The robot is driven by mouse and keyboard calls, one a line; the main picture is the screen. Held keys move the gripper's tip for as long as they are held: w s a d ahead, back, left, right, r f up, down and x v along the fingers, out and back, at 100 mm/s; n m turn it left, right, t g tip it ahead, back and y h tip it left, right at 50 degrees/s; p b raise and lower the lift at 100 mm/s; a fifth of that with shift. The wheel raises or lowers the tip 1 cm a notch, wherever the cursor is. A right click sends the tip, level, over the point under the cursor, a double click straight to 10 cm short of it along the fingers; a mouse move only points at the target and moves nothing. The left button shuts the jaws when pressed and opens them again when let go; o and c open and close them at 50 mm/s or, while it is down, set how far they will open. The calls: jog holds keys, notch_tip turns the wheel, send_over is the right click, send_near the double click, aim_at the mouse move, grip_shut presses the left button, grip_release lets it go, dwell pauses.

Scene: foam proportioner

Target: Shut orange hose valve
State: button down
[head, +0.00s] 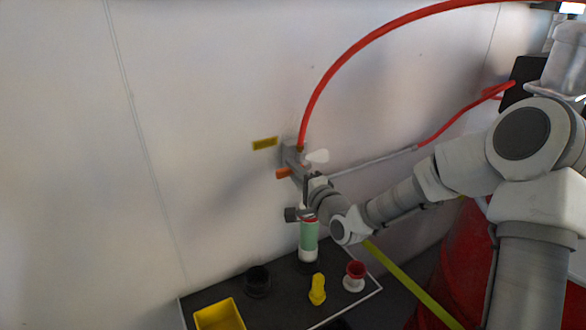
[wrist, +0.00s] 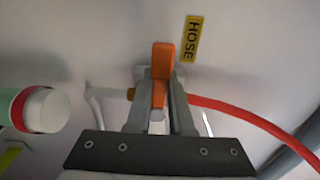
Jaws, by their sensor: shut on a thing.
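The orange hose valve handle (head: 283,174) is on the wall fitting, just below the end of the red hose (head: 330,80). In the wrist view the orange handle (wrist: 160,75) stands between the two grey fingers of my gripper (wrist: 160,95), which is shut on it. In the head view my gripper (head: 298,168) reaches to the fitting from the right, and the fingertips are small and partly hidden. A yellow HOSE label (wrist: 193,39) is on the wall beside the handle. The valve body is mostly hidden behind the fingers.
Below, a dark shelf (head: 275,309) holds a green and white bottle (head: 308,240), a yellow bin (head: 219,315), a black cup (head: 257,281), a yellow piece (head: 317,290) and a red-topped white piece (head: 354,277). The left wall is bare.

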dwell(0.4)
jog(key=c, duration=0.8)
grip_release()
jog(key=p+v, duration=0.8)
jog(key=v, duration=0.7)
jog(key=shift+d+r, duration=0.45)
jog(key=shift+d, duration=0.05)
jog(key=s+p, duration=0.1)
jog(key=p, duration=0.1)
jog(key=s+p, duration=0.1)
jog(key=p, duration=0.1)
jog(key=shift+d+f+p, duration=0.2)
jog(key=shift+f+p, duration=0.1)
jog(key=shift+f, duration=0.05)
